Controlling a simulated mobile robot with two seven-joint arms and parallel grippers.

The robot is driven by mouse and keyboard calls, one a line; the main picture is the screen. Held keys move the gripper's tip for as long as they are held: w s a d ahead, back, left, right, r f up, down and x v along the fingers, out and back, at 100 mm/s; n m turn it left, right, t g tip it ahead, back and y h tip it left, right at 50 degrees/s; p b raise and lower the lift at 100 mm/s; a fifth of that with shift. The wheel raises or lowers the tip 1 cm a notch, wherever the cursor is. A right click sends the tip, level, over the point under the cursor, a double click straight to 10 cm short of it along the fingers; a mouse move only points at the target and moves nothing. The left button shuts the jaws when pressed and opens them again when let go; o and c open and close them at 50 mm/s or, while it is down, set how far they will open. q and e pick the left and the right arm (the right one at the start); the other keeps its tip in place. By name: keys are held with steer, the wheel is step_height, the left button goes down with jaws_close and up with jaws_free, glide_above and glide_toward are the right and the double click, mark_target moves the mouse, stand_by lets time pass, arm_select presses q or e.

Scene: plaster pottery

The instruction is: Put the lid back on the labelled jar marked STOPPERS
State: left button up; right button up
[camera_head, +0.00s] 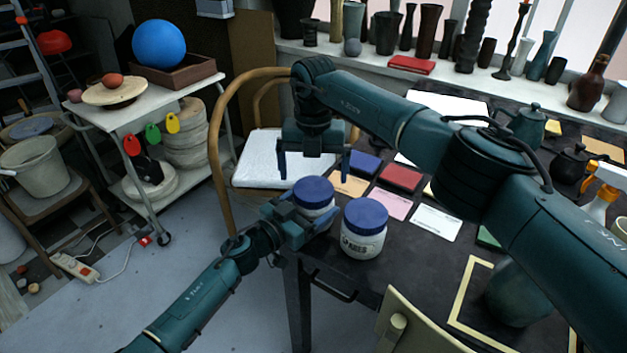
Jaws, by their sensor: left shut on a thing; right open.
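Two white jars with blue tops are at the near left corner of the dark table. My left gripper (303,220) is shut around the body of the left jar (318,212). A blue lid (314,189) sits at this jar's mouth; I cannot tell whether it is fully seated. The gripper hides most of that jar's body and any label. The right jar (362,241) stands upright with its blue lid (366,213) on; its dark lettering is too small to read surely. My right gripper (313,168) points down, open and empty, just above and behind the left jar's lid.
Blue (364,164), red (401,177) and pink (388,203) flat pieces lie behind the jars. A curved wooden chair (219,160) stands left of the table. A teapot (524,124) is at the back right. A green vessel (516,294) stands at the near right.

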step_height(320, 180, up, 8)
steer(key=shift+r, duration=0.2)
arm_select(q)
steer(key=o, duration=1.8)
steer(key=shift+s+a, duration=0.35)
steer(key=p+v, duration=0.1)
steer(key=v, duration=1.1)
steer(key=shift+p, duration=0.4)
arm_select(e)
steer(key=shift+r, duration=0.9)
arm_select(q)
steer(key=shift+a, duration=0.1)
